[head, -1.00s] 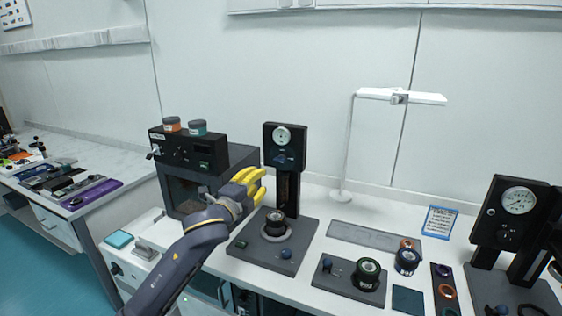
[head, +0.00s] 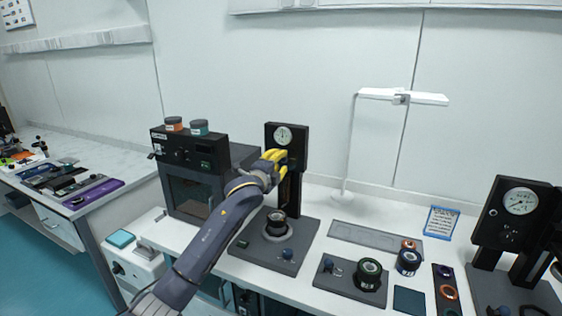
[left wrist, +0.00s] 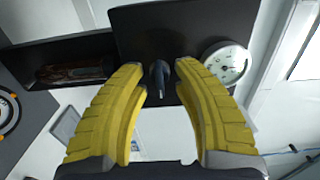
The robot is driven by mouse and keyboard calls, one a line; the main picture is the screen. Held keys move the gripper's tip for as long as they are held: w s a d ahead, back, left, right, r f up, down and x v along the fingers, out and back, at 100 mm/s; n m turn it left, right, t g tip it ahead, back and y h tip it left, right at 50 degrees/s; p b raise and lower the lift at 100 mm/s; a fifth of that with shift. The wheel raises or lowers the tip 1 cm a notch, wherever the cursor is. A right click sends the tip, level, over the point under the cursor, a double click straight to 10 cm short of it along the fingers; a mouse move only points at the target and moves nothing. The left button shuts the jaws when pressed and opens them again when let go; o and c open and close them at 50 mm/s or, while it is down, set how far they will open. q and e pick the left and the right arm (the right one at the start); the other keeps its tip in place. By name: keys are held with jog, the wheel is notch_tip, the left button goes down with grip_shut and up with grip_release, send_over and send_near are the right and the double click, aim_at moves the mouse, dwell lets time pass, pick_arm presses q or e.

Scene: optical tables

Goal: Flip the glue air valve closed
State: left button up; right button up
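The glue air valve (left wrist: 160,78) is a small dark blue lever on the black gauge panel (left wrist: 185,30). In the left wrist view it lies between the tips of my left gripper's yellow fingers (left wrist: 160,75), with a gap on each side. My left gripper (head: 280,158) is open and empty. In the head view it is raised in front of the lower part of the panel, below the round white gauge (head: 283,135), and hides the valve. The gauge also shows in the left wrist view (left wrist: 227,64). My right gripper is in neither view.
Below the panel is a grey base (head: 258,252) with a round black fixture (head: 276,222). A black box with two jars (head: 180,150) stands to the left. A lamp (head: 348,150) stands to the right, and a second gauge stand (head: 505,225) is at the far right.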

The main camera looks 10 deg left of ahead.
pick_arm(q)
jog(key=shift+w+d, duration=0.2)
jog(key=shift+w, duration=0.25)
grip_shut()
